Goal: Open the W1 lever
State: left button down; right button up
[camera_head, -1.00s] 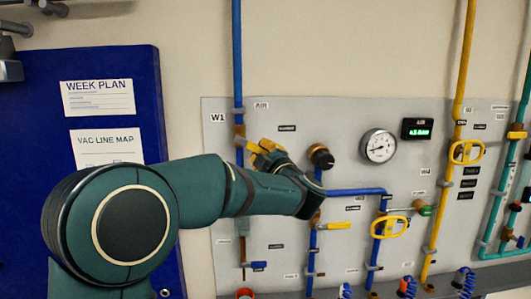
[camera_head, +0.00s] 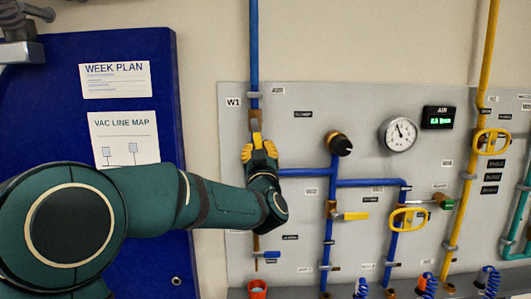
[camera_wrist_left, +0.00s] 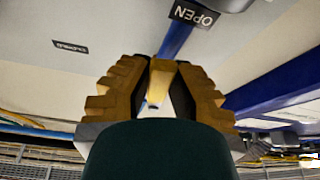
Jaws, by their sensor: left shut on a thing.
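The W1 lever (camera_head: 257,138) is a yellow handle on the vertical blue pipe beside the W1 label (camera_head: 233,102). It stands roughly in line with the pipe. My left gripper (camera_head: 260,148) is shut on it, with the arm coming in from the left and covering the pipe below. In the left wrist view the lever (camera_wrist_left: 162,78) shows between the two ridged fingers, near an OPEN label (camera_wrist_left: 193,14). The valve body is partly hidden. My right gripper is not in view.
A blue branch pipe (camera_head: 305,172) runs right from the W1 line. A dark knob (camera_head: 340,144), round gauge (camera_head: 398,134) and green-lit display (camera_head: 438,118) are on the panel.

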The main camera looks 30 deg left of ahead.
pick_arm(q)
jog(key=shift+s+a+m+t+h, duration=0.2)
jog(key=shift+a+m, duration=0.1)
jog(key=shift+m, duration=0.3)
jog(key=shift+s+a+m+t+h, duration=0.1)
jog(key=shift+a+m+t+h, duration=0.15)
jog(key=shift+m, duration=0.35)
jog(key=shift+r, duration=0.1)
jog(key=c, duration=0.9)
grip_release()
jog(key=shift+a, duration=0.1)
jog(key=shift+o, duration=0.2)
jog(key=v, duration=1.2)
